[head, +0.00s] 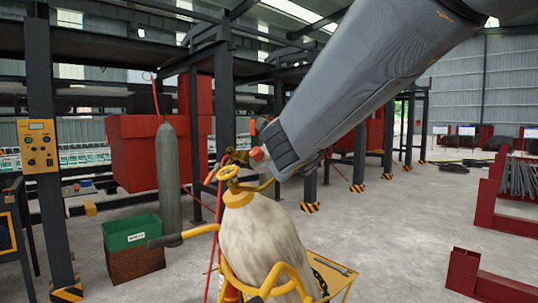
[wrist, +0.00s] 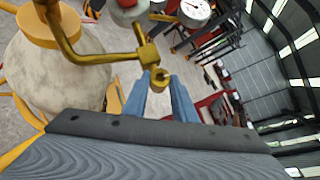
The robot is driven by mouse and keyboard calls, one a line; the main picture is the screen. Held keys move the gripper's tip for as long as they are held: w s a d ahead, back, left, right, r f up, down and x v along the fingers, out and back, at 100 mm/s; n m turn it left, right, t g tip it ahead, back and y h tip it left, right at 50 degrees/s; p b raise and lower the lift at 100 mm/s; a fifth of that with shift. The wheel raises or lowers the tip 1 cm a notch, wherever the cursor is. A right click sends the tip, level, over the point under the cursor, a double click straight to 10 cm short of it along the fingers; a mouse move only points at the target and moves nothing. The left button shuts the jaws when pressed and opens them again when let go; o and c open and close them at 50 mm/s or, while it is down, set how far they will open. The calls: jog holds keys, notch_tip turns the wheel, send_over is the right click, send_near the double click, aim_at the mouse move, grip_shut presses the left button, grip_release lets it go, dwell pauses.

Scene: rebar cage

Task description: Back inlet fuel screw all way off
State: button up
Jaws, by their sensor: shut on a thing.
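The brass inlet fuel screw (wrist: 159,82) sits between the two blue fingertips of my gripper (wrist: 160,84) in the wrist view, and the gripper is shut on it. Just above it is a brass block (wrist: 148,54), joined by a bent brass pipe (wrist: 95,58) to the top of the pale gas cylinder (wrist: 45,80). Whether the screw is still threaded in the block I cannot tell. In the head view the pale cylinder (head: 265,245) leans in a yellow cart, with a brass handwheel (head: 228,173) on top. My grey arm hides the gripper there.
A red hose (head: 216,195) hangs beside the cylinder. The yellow cart frame (head: 290,285), a green-topped bin (head: 131,233) and a grey cylinder (head: 168,180) stand nearby.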

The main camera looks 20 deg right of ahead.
jog(key=shift+n+y, duration=0.3)
jog(key=o, duration=0.8)
jog(key=shift+c, duration=0.2)
jog(key=p+v, duration=0.7)
jog(key=shift+s+a+r, duration=0.2)
jog(key=shift+s, duration=0.1)
